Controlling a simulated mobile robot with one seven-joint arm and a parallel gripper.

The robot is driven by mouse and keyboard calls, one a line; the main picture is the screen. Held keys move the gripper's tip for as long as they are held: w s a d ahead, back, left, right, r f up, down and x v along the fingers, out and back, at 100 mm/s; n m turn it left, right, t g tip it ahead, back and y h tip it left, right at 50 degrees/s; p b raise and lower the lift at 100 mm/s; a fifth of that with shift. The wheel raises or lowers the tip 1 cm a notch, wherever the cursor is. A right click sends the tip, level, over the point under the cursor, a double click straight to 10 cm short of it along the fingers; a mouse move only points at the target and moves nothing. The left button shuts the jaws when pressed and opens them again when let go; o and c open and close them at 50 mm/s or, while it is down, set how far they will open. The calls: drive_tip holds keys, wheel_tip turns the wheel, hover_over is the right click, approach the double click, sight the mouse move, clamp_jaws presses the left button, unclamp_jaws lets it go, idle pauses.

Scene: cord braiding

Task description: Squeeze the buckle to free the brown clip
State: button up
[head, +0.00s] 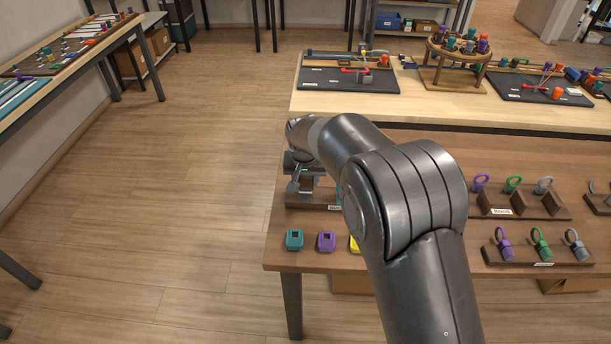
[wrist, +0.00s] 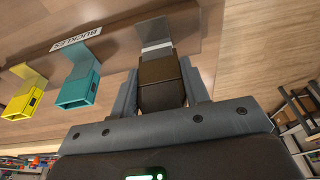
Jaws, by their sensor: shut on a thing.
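The brown clip (wrist: 160,82) is in the wrist view, between the two fingers of my gripper (wrist: 161,88), which is shut on its sides. A grey metal tab (wrist: 154,34) runs from the clip's far end to the brown buckle rack (wrist: 113,25). How far the tab sits inside the clip is hidden.
A teal clip (wrist: 80,84) and a yellow clip (wrist: 24,98) hang on tabs beside it, along the rack marked BUCKLES. Loose teal (head: 294,240) and purple (head: 326,242) pieces lie at the table's front edge. Ring racks (head: 520,203) stand to the right. Open floor lies left.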

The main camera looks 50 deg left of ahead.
drive_tip(key=o, duration=0.9)
drive_tip(key=shift+v, duration=3.45)
